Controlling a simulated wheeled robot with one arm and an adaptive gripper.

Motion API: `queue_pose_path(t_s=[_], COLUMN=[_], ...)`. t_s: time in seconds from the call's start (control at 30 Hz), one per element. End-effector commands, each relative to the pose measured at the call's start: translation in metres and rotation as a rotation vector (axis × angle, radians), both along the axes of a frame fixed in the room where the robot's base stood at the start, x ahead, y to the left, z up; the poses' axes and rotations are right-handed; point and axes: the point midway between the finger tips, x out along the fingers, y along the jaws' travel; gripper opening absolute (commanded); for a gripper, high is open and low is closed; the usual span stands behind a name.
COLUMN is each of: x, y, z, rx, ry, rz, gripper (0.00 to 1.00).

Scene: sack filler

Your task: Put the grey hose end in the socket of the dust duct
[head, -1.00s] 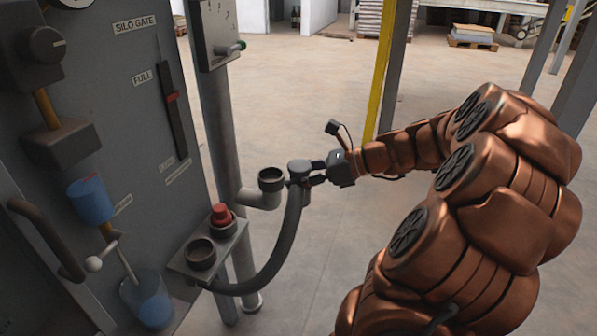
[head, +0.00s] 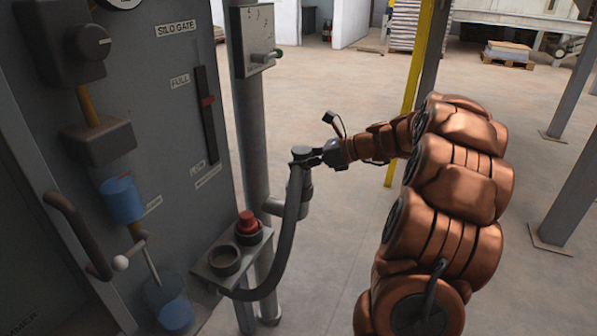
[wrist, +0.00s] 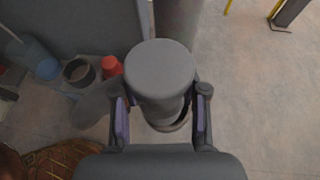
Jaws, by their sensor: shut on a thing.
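The grey hose end (head: 300,153) is upright between the fingers of my gripper (head: 314,157), which is shut on it. In the wrist view the round top of the hose end (wrist: 160,72) fills the middle, with a finger on each side of my gripper (wrist: 162,112). The grey dust duct (head: 273,206) is a bent pipe on the post. Its socket (wrist: 183,123) shows as a dark-rimmed opening partly under the hose end in the wrist view. In the head view the hose hides most of the socket. The hose end appears above it, apart from it.
The hose (head: 284,262) curves down to a bracket (head: 205,268) on the grey machine. The bracket holds an empty dark ring (head: 224,260) and a red plug (head: 248,222). A post (head: 253,130) stands behind the duct.

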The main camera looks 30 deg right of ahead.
Motion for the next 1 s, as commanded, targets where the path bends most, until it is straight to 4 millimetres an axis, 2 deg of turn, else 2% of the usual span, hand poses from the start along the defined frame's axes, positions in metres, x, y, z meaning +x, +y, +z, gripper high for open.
queue_pose_path(t_s=[0.17, 0.3, 0.43, 0.83, 0.87, 1.0], x=[0.011, 0.010, 0.010, 0.010, 0.010, 0.010], y=[0.000, 0.000, 0.000, 0.000, 0.000, 0.000], z=[-0.001, -0.023, -0.036, -0.038, -0.038, -0.038], rx=[-0.003, 0.002, 0.001, 0.002, 0.001, 0.000], ry=[-0.002, 0.002, 0.001, -0.001, -0.001, -0.001], rz=[0.002, 0.001, 0.001, 0.002, 0.001, 0.001], gripper=[0.04, 0.04, 0.04, 0.04, 0.46, 0.61])
